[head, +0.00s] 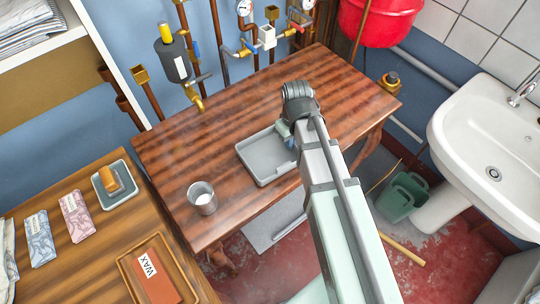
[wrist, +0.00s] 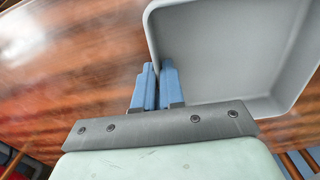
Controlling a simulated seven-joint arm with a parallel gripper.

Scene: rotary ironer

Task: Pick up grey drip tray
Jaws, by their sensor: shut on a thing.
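The grey drip tray (head: 262,163) is a shallow rectangular tray at the front middle of the dark wooden table in the head view. In the wrist view the tray (wrist: 225,50) fills the upper right, with its raised rim towards my gripper. My gripper (wrist: 158,72) has its two blue fingers close together on the tray's near left wall, one outside and one inside. In the head view my gripper (head: 287,132) is at the tray's right rim, and my arm hides part of that side. I cannot tell whether the tray is clear of the table.
A metal cup (head: 202,198) stands on the dark wooden table (head: 230,110) left of the tray. Pipes with valves (head: 190,75) rise behind the table. A white sink (head: 490,130) is at the right, a green bucket (head: 402,196) below. The table's back left is clear.

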